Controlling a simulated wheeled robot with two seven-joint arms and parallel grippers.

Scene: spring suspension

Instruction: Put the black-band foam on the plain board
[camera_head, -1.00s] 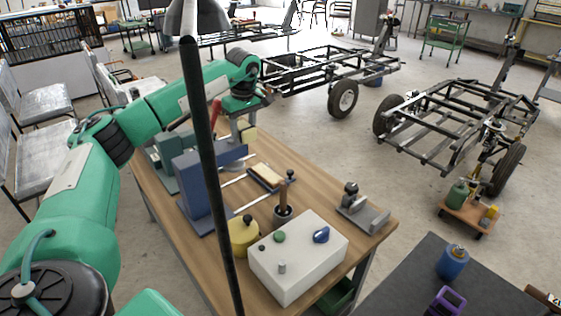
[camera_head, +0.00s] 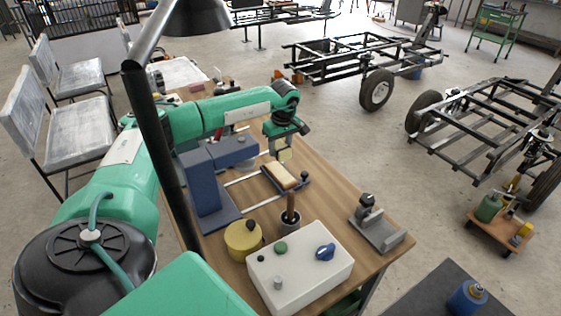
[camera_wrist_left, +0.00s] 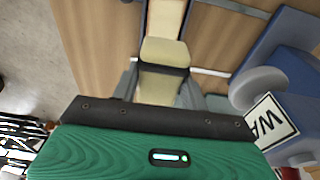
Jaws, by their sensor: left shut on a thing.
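My left gripper (camera_head: 279,147) is shut on a pale yellow foam block (camera_head: 285,155). In the left wrist view the foam (camera_wrist_left: 165,52) has a black band across it and sits between the grey fingers (camera_wrist_left: 160,88). A pale, plain board (camera_head: 278,173) lies on a dark blue carriage on the bench. The foam is over or just beyond the board's far end; I cannot tell whether they touch. In the wrist view the board (camera_wrist_left: 166,18) runs on from the foam's far edge. My right gripper is not in view.
A blue upright press frame (camera_head: 205,185) stands left of the board. Nearer are a yellow round pot (camera_head: 243,238), a dark cup with a handle (camera_head: 290,220) and a white control box (camera_head: 310,262). A grey metal fixture (camera_head: 380,230) stands right. Bare wood lies between.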

